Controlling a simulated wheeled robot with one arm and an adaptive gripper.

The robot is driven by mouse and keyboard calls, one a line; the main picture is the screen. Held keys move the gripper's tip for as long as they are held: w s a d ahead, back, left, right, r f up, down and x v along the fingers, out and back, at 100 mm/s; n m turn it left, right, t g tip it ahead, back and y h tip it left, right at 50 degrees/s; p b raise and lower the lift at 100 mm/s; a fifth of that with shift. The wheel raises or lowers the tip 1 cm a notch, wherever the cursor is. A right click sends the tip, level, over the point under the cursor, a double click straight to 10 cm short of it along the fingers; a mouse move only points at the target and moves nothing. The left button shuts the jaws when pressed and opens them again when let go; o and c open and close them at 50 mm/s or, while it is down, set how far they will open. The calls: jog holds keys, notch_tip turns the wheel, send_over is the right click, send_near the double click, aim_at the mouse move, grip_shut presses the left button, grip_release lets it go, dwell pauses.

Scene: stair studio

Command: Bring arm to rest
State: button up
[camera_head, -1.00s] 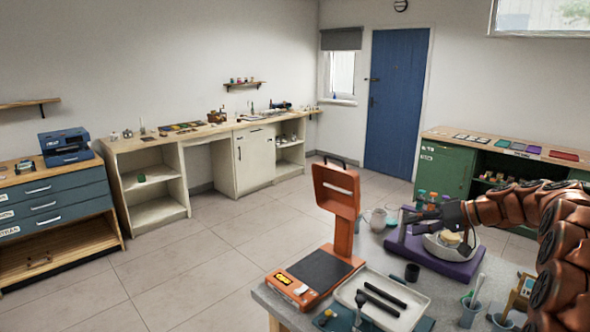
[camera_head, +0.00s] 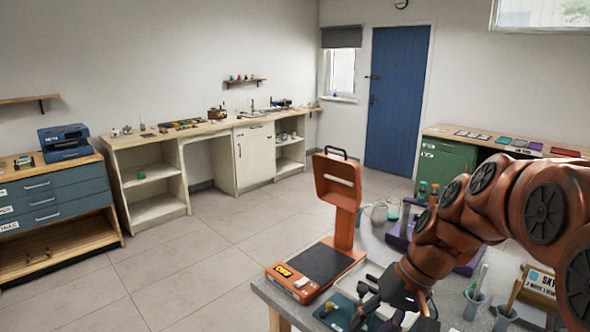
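My copper-coloured arm reaches in from the right edge and bends down over the near table. My gripper (camera_head: 388,318) is dark and points down at the bottom of the picture, over the pale tray (camera_head: 375,271) and close to the right of the orange scale (camera_head: 322,264). Its fingertips are partly cut off by the lower edge, so I cannot tell whether it is open or shut, or whether it holds anything. The arm and gripper hide most of the tray and its contents.
A purple base (camera_head: 400,236) stands behind my arm, mostly covered. Cups (camera_head: 473,305) and a small sign (camera_head: 540,281) stand at the table's right. A dark green mat (camera_head: 336,312) lies at the front. Clear floor (camera_head: 190,270) lies left of the table.

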jog(key=s+d+f+h, duration=0.1)
jog(key=s+f+h, duration=0.1)
jog(key=s, duration=0.5)
jog(key=s+d+f+g+h+b, duration=0.1)
jog(key=s+d+f, duration=0.1)
jog(key=s, duration=0.5)
jog(key=s+d+f+h+b, duration=0.1)
jog(key=s+f, duration=0.3)
jog(key=s, duration=0.4)
jog(key=shift+d+f+g+h, duration=0.3)
jog(key=shift+h, duration=0.5)
jog(key=shift+c, duration=0.3)
